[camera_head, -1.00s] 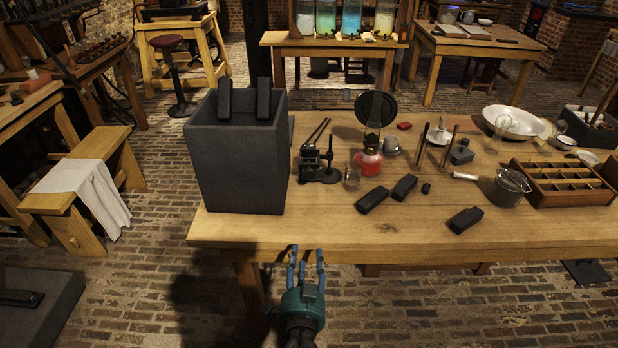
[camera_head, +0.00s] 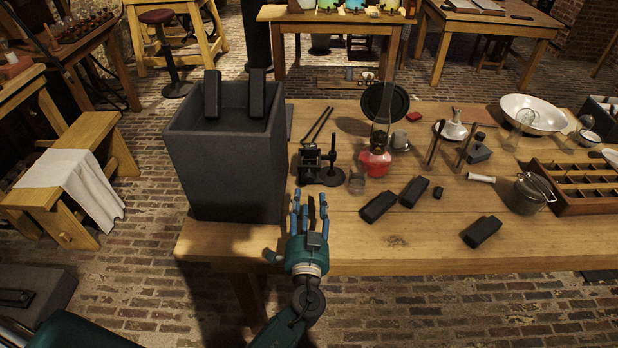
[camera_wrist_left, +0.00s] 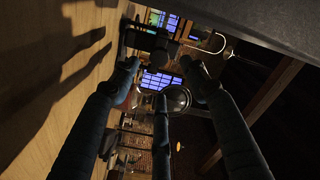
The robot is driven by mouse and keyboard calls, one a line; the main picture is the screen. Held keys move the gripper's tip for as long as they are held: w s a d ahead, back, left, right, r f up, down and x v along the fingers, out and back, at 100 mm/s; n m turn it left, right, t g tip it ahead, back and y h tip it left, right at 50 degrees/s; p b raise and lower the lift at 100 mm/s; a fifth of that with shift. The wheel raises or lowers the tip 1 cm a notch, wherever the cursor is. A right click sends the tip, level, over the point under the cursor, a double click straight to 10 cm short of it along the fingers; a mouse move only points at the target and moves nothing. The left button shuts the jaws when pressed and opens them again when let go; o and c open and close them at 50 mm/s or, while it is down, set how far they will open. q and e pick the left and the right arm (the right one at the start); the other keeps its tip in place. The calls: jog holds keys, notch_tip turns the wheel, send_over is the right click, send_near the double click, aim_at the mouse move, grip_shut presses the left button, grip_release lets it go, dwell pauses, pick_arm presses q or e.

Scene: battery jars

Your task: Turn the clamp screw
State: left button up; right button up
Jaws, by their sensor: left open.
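A small black clamp device (camera_head: 311,166) stands on the table just right of the tall grey box, with two thin rods rising from it. A short black post on a round base (camera_head: 332,172) stands beside it. I cannot single out the clamp screw. My left gripper (camera_head: 308,207) is open and empty over the table's front edge, fingers pointing at the clamp, a short gap away. In the left wrist view its three fingers are spread (camera_wrist_left: 160,88), and the dark clamp (camera_wrist_left: 150,38) shows beyond them. My right gripper is out of view.
The grey box (camera_head: 222,160) rises close on the left of the gripper. Black blocks (camera_head: 379,205) lie farther right. The wooden tabletop (camera_head: 400,243) is bare along the front.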

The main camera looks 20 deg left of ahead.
aim_at(309, 181)
pick_arm(q)
jog(key=p+x, duration=0.1)
jog(key=x, duration=0.4)
jog(key=shift+w+r, duration=0.1)
jog(key=shift+w, duration=0.1)
jog(key=shift+x, duration=1.35)
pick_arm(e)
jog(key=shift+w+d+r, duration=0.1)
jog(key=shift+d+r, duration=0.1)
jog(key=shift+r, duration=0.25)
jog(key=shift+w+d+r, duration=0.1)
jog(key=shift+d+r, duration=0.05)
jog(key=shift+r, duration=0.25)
pick_arm(q)
jog(key=shift+c, duration=0.3)
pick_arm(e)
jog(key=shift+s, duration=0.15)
pick_arm(q)
jog(key=c, duration=0.8)
jog(key=shift+c, duration=1.4)
grip_shut()
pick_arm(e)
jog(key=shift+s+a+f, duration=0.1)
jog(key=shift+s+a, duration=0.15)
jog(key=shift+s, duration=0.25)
